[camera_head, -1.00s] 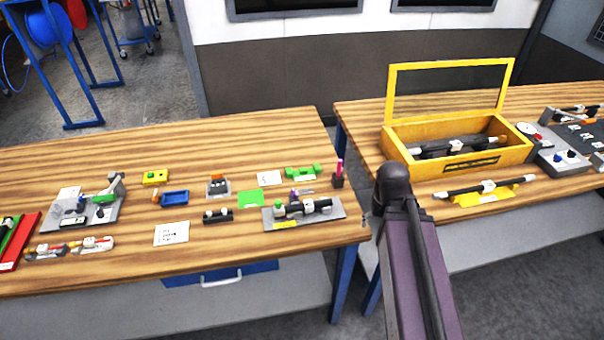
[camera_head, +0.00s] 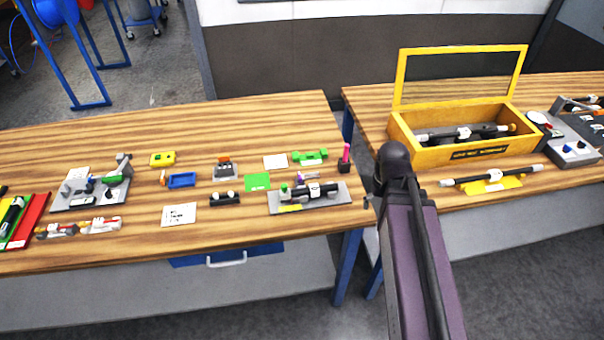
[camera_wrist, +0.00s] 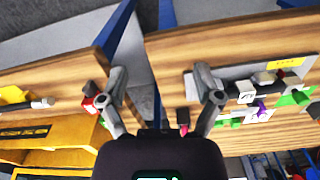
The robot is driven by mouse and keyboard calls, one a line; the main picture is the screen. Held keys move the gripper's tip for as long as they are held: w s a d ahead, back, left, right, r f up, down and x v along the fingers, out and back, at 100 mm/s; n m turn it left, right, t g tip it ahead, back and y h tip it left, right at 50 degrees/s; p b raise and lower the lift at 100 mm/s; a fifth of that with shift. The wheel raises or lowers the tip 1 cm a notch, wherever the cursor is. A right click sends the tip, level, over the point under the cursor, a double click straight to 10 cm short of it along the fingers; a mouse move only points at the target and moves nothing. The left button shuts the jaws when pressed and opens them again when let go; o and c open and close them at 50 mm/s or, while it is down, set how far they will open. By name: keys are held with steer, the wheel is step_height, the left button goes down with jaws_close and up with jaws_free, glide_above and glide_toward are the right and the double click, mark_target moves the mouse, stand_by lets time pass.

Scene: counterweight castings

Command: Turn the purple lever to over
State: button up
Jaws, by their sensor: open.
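A black bar with a light collar lies across that plate and partly hides the lever. In the wrist view the lever (camera_wrist: 262,106) shows small at the right, on the fixture, beyond my right finger. My gripper (camera_wrist: 160,72) is open and empty, its two grey fingers spread above the gap between the benches. In the head view my arm mostly hides it. I cannot read the lever's setting.
A pink-topped post (camera_head: 345,158) stands close behind the plate. A green block (camera_head: 311,156) and green square (camera_head: 257,181) lie nearby. On the right bench are a yellow open-lidded box (camera_head: 460,155) and a bar on a yellow stand (camera_head: 490,185). A gap separates the benches.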

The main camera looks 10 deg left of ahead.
steer(key=w+a+r+n+p, duration=0.4)
steer(key=w+a+n, duration=0.5)
steer(key=a, duration=0.1)
step_height(320, 180, up, 3)
steer(key=n+p, duration=0.3)
steer(key=n, duration=0.8)
glide_above(300, 175)
steer(key=shift+a+r, duration=0.1)
steer(key=shift+r, duration=0.05)
steer(key=shift+f, duration=0.2)
step_height(300, 175, down, 13)
steer(key=b, duration=1.3)
steer(key=shift+f+b, duration=0.2)
steer(key=shift+b, duration=0.2)
steer(key=c, duration=1.1)
